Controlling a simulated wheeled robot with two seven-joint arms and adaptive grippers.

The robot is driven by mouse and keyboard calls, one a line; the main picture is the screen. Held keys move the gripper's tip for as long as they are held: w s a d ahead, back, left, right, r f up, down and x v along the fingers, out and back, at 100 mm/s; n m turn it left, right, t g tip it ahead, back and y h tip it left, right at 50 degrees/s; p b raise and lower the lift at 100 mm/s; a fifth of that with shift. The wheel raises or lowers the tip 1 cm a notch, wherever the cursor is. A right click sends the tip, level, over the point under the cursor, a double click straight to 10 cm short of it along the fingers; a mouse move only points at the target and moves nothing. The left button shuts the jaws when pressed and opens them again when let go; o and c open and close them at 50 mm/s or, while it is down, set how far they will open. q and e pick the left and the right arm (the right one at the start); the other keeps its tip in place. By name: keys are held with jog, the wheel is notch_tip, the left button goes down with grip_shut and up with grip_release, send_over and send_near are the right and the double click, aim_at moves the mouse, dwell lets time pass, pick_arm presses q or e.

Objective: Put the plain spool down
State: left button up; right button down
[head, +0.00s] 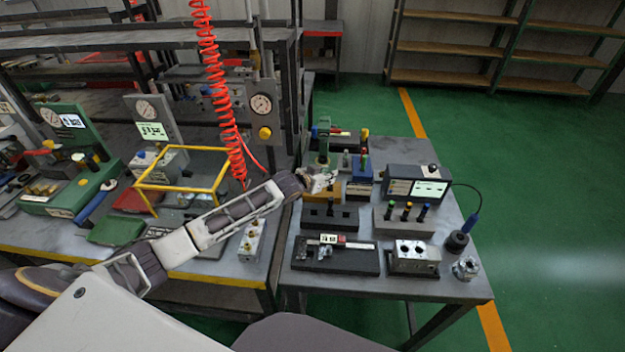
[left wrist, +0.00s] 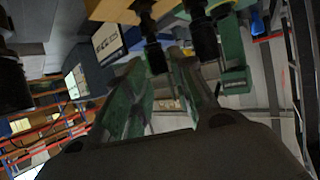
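My left gripper (head: 318,183) is over the back left part of the right-hand table, small and partly blurred. In the left wrist view its two fingers (left wrist: 162,62) stand apart. I cannot tell which piece is the plain spool. My right gripper is not in view.
A black rack (head: 330,217) stands in front of the gripper. A blue block (head: 362,172) and a meter box with a lit screen (head: 415,184) are to the right. A grey block with colour-topped pieces (head: 403,224) is nearer. A red coiled hose (head: 222,90) hangs left.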

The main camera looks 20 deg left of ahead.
pick_arm(q)
jog(key=v, duration=0.9)
jog(key=shift+s, duration=0.15)
dwell(0.9)
